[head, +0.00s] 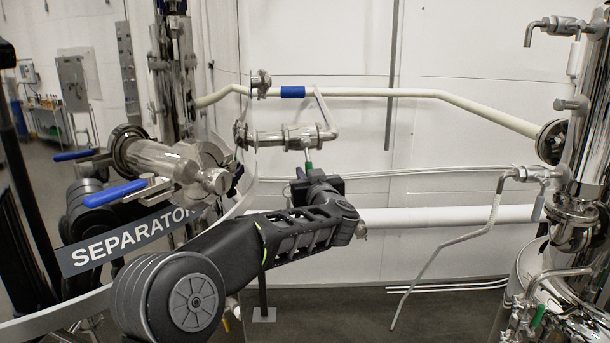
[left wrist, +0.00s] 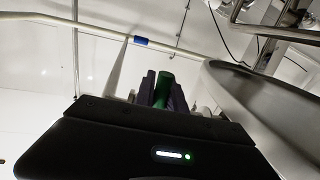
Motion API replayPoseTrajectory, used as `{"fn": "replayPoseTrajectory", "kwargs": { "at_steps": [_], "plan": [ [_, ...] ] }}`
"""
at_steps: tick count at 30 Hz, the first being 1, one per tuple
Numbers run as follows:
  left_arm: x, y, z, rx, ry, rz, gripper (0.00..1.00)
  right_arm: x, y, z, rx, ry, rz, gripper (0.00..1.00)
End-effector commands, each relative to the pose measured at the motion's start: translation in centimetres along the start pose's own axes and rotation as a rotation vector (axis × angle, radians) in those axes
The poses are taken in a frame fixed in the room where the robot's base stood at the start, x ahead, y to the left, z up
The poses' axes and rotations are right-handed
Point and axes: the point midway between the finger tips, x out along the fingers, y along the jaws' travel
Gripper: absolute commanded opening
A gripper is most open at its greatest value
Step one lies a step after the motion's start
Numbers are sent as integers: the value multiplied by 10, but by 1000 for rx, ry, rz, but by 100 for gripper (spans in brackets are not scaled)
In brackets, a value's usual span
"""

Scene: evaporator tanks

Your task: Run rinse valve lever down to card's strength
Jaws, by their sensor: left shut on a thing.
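A green lever (head: 308,167) hangs below a steel valve and pipe fitting (head: 292,137) in the middle of the head view. My left gripper (head: 303,178) is at this lever, just under the fitting, with its arm coming in from the lower left. In the left wrist view the green lever (left wrist: 163,88) stands between the two dark fingers, which are shut on it. Most of the lever is hidden by the gripper. No card with a readable strength shows in either view. My right gripper is not in view.
A pale pipe with a blue band (head: 293,92) runs above the fitting. Blue-handled valves (head: 115,193) and a SEPARATOR sign (head: 130,240) are at left. A steel tank (head: 585,285) stands at right with a bent drain pipe (head: 450,243). A curved rim (left wrist: 255,105) is close beside the gripper.

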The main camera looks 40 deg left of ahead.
Motion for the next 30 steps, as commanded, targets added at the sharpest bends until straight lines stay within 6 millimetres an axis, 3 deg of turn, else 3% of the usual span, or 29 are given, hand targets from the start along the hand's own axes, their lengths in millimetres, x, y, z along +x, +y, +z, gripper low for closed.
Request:
{"fn": "replayPoseTrajectory", "kwargs": {
  "at_steps": [14,30],
  "plan": [
    [-1,28,-5,-325,-8,4,0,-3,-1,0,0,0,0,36],
    [-2,58,-24,-787,-18,2,0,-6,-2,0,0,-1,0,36]
  ]
}}
